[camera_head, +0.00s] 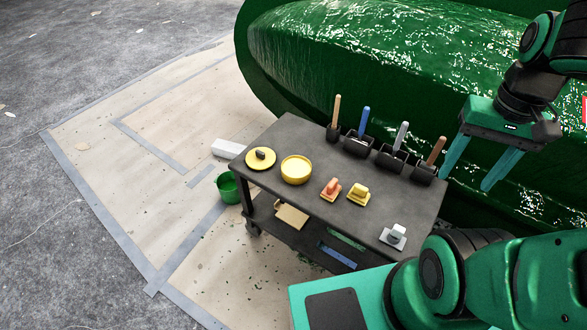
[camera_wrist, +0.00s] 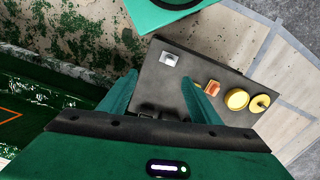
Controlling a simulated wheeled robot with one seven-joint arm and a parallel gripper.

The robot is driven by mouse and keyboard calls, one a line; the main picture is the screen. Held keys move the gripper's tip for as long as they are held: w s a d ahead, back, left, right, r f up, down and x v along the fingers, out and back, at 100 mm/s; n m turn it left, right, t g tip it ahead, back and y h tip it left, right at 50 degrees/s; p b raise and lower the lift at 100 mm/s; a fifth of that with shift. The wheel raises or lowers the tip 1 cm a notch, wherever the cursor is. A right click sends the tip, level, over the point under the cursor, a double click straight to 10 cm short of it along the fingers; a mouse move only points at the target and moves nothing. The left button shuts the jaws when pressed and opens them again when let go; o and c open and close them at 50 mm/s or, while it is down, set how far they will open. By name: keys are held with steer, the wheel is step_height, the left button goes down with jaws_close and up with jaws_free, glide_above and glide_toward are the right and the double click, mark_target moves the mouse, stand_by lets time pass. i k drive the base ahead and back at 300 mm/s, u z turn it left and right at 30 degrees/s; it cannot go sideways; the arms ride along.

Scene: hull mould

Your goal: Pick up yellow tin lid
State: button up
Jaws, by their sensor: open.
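The yellow tin lid (camera_head: 260,159) is a flat disc with a dark knob. It lies at the left end of the dark cart top, beside the round yellow tin (camera_head: 296,170). In the wrist view the lid (camera_wrist: 260,103) is at the far right, next to the tin (camera_wrist: 237,99). My gripper (camera_head: 477,172) is open and empty, its two teal fingers hanging past the cart's right end, well away from the lid. In the wrist view the fingers (camera_wrist: 160,95) stand apart on either side of the cart's near part.
The cart top (camera_head: 308,140) also holds an orange block (camera_head: 330,188), a yellow block (camera_head: 358,195), a grey-white block (camera_head: 394,234) and several handled tools in dark holders along the back edge. The green hull mould (camera_head: 370,60) rises behind. A green bucket (camera_head: 228,188) stands on the floor at left.

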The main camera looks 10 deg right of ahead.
mark_target(260, 158)
steer(key=z, duration=1.6)
steer(key=k, duration=0.9)
steer(key=u, duration=1.65)
steer(key=i, duration=1)
steer(key=z, duration=0.05)
